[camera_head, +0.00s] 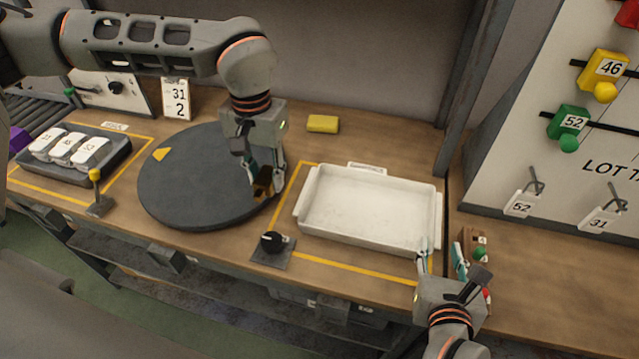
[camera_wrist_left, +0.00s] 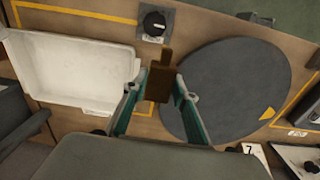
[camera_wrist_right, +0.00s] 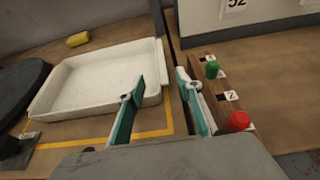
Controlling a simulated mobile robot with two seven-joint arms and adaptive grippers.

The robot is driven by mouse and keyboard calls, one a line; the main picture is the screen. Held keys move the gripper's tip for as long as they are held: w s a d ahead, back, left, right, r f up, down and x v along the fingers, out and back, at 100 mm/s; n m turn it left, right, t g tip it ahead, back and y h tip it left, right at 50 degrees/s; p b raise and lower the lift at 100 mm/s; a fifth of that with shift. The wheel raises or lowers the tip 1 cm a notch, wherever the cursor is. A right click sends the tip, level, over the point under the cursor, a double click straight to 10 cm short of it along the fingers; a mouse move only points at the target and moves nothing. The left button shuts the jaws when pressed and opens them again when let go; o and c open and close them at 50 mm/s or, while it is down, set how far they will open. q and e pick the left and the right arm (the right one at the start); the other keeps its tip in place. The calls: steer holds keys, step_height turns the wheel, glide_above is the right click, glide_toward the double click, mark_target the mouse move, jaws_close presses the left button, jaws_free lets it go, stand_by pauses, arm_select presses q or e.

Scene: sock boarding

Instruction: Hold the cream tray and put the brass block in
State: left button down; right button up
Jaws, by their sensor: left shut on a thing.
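The cream tray (camera_head: 365,205) is empty and lies flat on the bench, right of centre; it also shows in the left wrist view (camera_wrist_left: 75,70) and the right wrist view (camera_wrist_right: 95,80). My left gripper (camera_head: 265,180) is shut on the brass block (camera_wrist_left: 160,80), a brown-gold piece with a narrow stem. It holds the block over the right part of the dark round turntable (camera_head: 185,190), left of the tray. My right gripper (camera_head: 440,258) is open at the tray's front right corner. Its fingers (camera_wrist_right: 160,95) lie either side of the tray's right end; contact cannot be told.
A black knob (camera_head: 271,241) stands between turntable and tray at the front edge. A yellow block (camera_head: 323,124) lies behind. A wooden strip with green and red knobs (camera_wrist_right: 222,95) is close right of my right gripper. A dark rack with white pieces (camera_head: 70,150) stands left.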

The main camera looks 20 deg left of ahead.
mark_target(436, 223)
arm_select(q)
steer(key=shift+w+d, duration=0.25)
steer(key=shift+w, duration=0.1)
arm_select(e)
steer(key=shift+w, duration=0.15)
arm_select(q)
steer(key=w+d+n, duration=0.3)
steer(key=w+d, duration=0.5)
steer(key=d, duration=0.4)
steer(key=shift+w+r, duration=0.25)
steer(key=shift+r, duration=0.05)
arm_select(e)
steer(key=x, duration=1.1)
steer(key=shift+w+f, duration=0.3)
